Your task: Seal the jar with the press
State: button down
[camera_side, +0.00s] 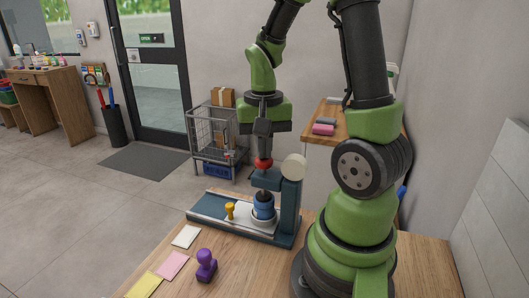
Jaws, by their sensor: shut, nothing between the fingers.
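The press (289,213) is a dark blue-grey frame on the wooden counter, with an upright column and a head over its base. A red knob (263,163) tops the head. The jar (263,207) is blue and stands upright on a pale round plate under the press head; whether the head touches its top is too small to tell. My gripper (263,152) points down right above the red knob, shut and empty, with its tips at or very near the knob.
A yellow peg-like piece (230,210) stands on the press base left of the jar. A purple stamp (206,265) and white, pink (173,265) and yellow cards lie in front. A wire cart (213,137) stands behind on the floor.

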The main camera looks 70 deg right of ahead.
jog(key=shift+r, duration=3.55)
jog(key=s+a+r+n+t+y, duration=0.1)
jog(key=s+a+r+n+t, duration=0.1)
jog(key=a, duration=0.5)
jog(key=s+a+r+n+t+y, duration=0.1)
jog(key=s+a+r+n+t, duration=0.1)
jog(key=a+n+t, duration=0.3)
jog(key=shift+a+r+n, duration=0.5)
jog(key=shift+a+r, duration=0.35)
jog(key=shift+a, duration=0.05)
